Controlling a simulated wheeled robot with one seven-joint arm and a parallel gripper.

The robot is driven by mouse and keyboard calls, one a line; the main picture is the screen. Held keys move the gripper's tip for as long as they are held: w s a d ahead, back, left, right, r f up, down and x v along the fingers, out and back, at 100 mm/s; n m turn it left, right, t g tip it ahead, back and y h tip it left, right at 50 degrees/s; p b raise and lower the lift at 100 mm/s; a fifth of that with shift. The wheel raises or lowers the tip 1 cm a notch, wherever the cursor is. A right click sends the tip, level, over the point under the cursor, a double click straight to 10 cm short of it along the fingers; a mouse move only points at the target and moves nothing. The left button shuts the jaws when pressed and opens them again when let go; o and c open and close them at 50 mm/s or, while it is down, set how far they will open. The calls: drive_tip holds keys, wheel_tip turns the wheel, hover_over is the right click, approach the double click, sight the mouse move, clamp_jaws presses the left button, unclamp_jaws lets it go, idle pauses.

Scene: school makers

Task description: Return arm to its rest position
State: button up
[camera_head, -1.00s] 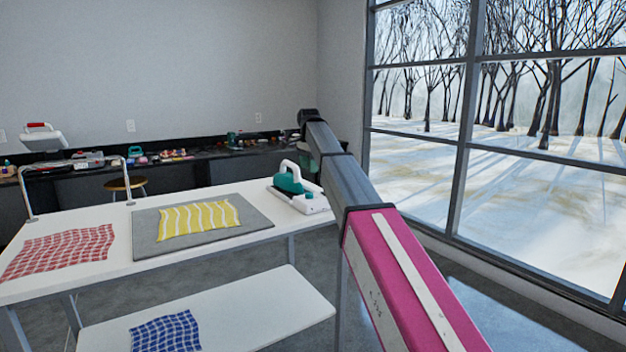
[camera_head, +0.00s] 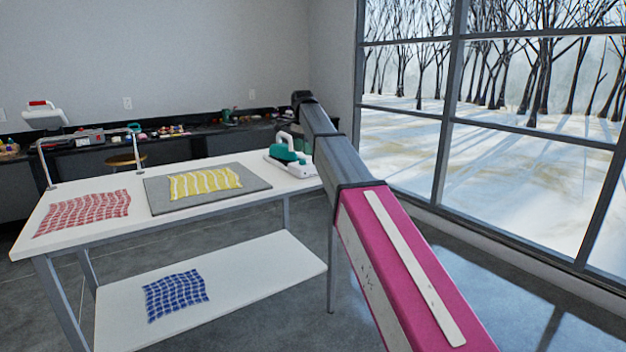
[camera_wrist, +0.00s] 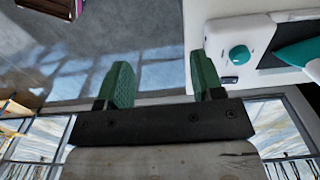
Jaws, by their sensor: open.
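My gripper (camera_wrist: 160,88) shows in the wrist view with its two green fingers apart and nothing between them. A grey floor and the edge of a white surface lie beyond the fingers. In the head view my pink and grey arm reaches from the lower right toward the back wall, and the gripper itself cannot be made out there. The arm's far end is beside the right end of the white table (camera_head: 110,228).
A teal and white iron (camera_head: 290,158) stands at the table's right end. A yellow cloth (camera_head: 205,182) lies on a grey mat (camera_head: 165,208); a red checked cloth (camera_head: 85,212) lies left. A blue cloth (camera_head: 175,294) is on the lower shelf (camera_head: 265,268). Large windows (camera_head: 520,150) fill the right.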

drive_tip(key=s+d+f+n, duration=0.2)
drive_tip(key=s+d+f, duration=0.2)
drive_tip(key=f, duration=0.5)
drive_tip(key=s+d+f+n, duration=0.1)
drive_tip(key=s+d+f, duration=0.4)
drive_tip(key=f, duration=0.4)
drive_tip(key=s+d+f+n, duration=0.2)
drive_tip(key=s+d+f, duration=0.2)
drive_tip(key=f, duration=0.6)
drive_tip(key=s+d+f+n, duration=0.3)
drive_tip(key=s+d+f, duration=0.2)
drive_tip(key=s+f, duration=0.3)
drive_tip(key=s+d+f+n, duration=0.3)
drive_tip(key=s+f, duration=0.6)
drive_tip(key=s, duration=0.3)
drive_tip(key=shift+s+d, duration=0.35)
drive_tip(key=shift+d, duration=0.55)
